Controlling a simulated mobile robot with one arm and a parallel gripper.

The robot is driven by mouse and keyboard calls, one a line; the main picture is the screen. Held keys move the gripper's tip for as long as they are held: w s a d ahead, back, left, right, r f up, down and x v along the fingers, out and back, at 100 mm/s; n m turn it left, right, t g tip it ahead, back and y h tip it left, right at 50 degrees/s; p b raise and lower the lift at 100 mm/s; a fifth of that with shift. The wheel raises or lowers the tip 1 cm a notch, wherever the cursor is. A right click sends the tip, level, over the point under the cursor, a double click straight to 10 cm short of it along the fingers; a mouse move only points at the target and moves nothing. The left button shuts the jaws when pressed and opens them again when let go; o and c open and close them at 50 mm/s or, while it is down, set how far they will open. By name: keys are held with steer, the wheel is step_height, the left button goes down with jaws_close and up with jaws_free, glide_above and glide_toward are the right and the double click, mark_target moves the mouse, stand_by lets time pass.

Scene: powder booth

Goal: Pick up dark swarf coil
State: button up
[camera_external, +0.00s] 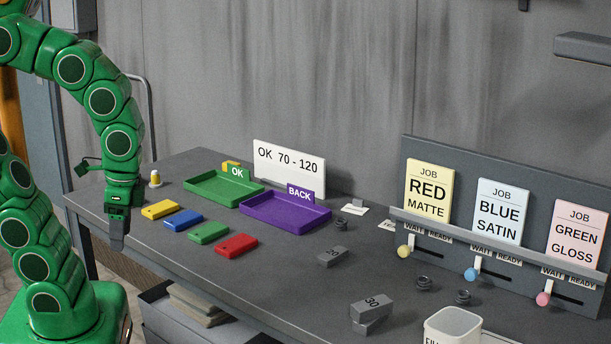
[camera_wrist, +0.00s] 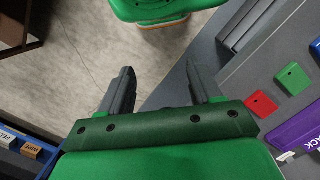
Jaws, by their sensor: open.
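Three small dark coil-like pieces lie on the grey table in the external view. One (camera_external: 341,224) is beside a white card near the back, and two, one (camera_external: 424,284) and another (camera_external: 463,297), are at the front right. I cannot tell which is the swarf coil of the task. My gripper (camera_external: 117,238) hangs pointing down at the table's left end, far from all three. In the wrist view my gripper (camera_wrist: 157,82) has its two fingers apart with nothing between them, over the floor. No coil shows in that view.
A green tray (camera_external: 205,199) and purple tray (camera_external: 262,221) stand at the back. Yellow, blue, green and red tags lie in front. Grey blocks marked 20 (camera_external: 332,257) and 30 (camera_external: 372,304), a white bin (camera_external: 431,322) and a job board (camera_external: 408,226) occupy the right.

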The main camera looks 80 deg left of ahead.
steer(key=shift+w, duration=0.1)
steer(key=w+a+r+m, duration=0.1)
steer(key=w+a+r, duration=0.1)
steer(key=w, duration=0.6)
steer(key=w+a+r+m, duration=0.1)
steer(key=w+a, duration=0.1)
steer(key=w, duration=0.6)
steer(key=m+t, duration=0.2)
steer(key=m, duration=0.1)
glide_above(340, 219)
steer(key=f, duration=0.7)
steer(key=s+f, duration=0.1)
steer(key=f, duration=0.3)
steer(key=shift+d+f, duration=0.15)
steer(key=shift+w+f, duration=0.1)
steer(key=shift+f, duration=0.25)
steer(key=shift+w+a+f, duration=0.1)
steer(key=shift+w+f, duration=0.1)
steer(key=shift+f, duration=1.65)
steer(key=shift+w+a+f, duration=0.1)
steer(key=shift+w+f, duration=0.05)
steer(key=shift+f, duration=1.65)
steer(key=c, duration=1.1)
steer(key=shift+r, duration=0.15)
